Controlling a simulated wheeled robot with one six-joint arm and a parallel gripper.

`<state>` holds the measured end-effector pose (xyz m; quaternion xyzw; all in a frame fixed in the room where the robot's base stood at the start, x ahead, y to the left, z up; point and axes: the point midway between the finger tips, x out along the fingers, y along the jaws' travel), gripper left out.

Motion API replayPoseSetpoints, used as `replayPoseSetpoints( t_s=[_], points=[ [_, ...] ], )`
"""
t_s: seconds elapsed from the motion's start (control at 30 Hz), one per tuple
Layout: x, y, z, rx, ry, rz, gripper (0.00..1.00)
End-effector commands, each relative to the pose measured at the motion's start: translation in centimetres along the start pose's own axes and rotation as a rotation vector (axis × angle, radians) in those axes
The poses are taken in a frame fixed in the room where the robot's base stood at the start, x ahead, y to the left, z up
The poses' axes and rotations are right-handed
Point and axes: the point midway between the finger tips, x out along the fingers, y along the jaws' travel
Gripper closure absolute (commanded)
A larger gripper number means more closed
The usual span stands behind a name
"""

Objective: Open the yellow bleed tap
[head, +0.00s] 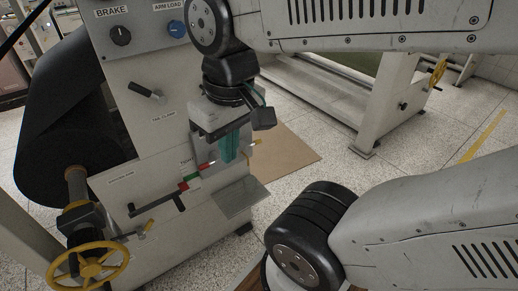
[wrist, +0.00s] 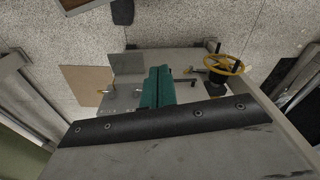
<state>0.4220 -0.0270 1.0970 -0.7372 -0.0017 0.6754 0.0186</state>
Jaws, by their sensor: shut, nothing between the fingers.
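My gripper (head: 229,150) hangs in front of the machine's grey front, its teal fingers together and empty. The shut fingers also show in the wrist view (wrist: 158,86). A small yellow lever (head: 257,142) sticks out just right of the fingers, apart from them; a small yellowish piece (wrist: 102,91) shows left of them in the wrist view. Another small yellow tap-like handle (head: 149,226) is low on the front, left of my gripper. I cannot tell which one is the bleed tap; its label is unreadable. The arm hides part of the panel.
A black handle with red and green marks (head: 172,197) lies left of my gripper. A yellow handwheel (head: 88,267) is at lower left, beside a large black roll (head: 70,120). A metal plate (head: 235,199) juts out below. Brown board (head: 285,155) lies on the floor.

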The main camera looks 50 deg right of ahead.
Motion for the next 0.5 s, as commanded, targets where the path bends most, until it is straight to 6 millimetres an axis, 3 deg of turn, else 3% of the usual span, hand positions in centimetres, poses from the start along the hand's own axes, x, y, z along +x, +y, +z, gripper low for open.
replayPoseSetpoints(
  t_s=[0.27,0.5],
  points=[
    [3.0,-2.4,-3.6,0.280,-0.255,-0.305,1.00],
    [5.9,-2.8,-10.1,0.637,-0.440,-0.685,1.00]
  ],
)
